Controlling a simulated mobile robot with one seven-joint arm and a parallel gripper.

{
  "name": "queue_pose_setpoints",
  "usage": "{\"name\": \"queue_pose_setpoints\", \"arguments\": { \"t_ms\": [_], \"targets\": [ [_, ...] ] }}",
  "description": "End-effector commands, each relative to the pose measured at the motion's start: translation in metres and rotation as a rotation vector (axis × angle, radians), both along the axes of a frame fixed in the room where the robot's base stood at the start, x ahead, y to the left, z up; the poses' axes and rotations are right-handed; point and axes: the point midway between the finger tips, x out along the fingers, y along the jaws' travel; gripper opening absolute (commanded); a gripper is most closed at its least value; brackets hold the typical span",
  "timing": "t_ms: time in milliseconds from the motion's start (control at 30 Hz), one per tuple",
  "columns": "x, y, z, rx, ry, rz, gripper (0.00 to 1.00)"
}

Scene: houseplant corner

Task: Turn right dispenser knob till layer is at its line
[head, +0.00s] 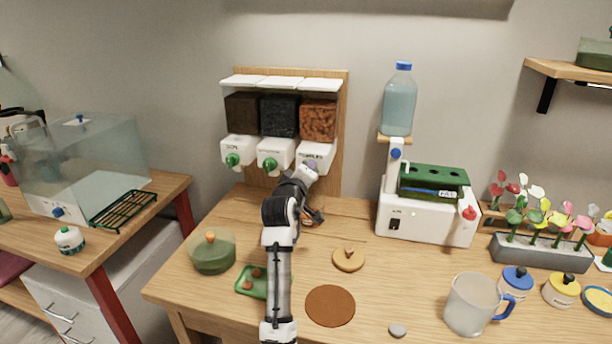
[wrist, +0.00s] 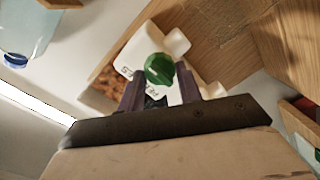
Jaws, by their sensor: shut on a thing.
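The right dispenser (head: 318,120) hangs on the wooden backboard, its clear bin holding orange-brown chunks. In the head view my gripper (head: 312,167) is in front of the right dispenser's lower housing and hides the knob. What lies under the spout is mostly behind my arm; I cannot make out the layer or its line.
Two more dispensers with green knobs, the left (head: 233,160) and middle (head: 270,163), adjoin on the left. A white machine with a bottle (head: 399,105) stands right. A green lidded pot (head: 212,252), green tray (head: 250,283), brown disc (head: 330,306) and mug (head: 470,303) occupy the table.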

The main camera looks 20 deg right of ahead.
Motion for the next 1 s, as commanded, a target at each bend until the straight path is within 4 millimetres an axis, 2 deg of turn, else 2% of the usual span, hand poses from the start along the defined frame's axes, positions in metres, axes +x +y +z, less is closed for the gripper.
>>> {"name": "queue_pose_setpoints", "arguments": {
  "t_ms": [667,700,833,1000],
  "targets": [
    [0.0000,0.0002,-0.0009,0.052,-0.031,0.001,0.12],
    [0.0000,0.0002,-0.0009,0.052,-0.031,0.001,0.39],
    [0.0000,0.0001,-0.0006,0.051,-0.032,0.001,0.56],
    [-0.0001,0.0000,-0.0003,0.050,-0.032,0.000,0.56]
  ]
}}
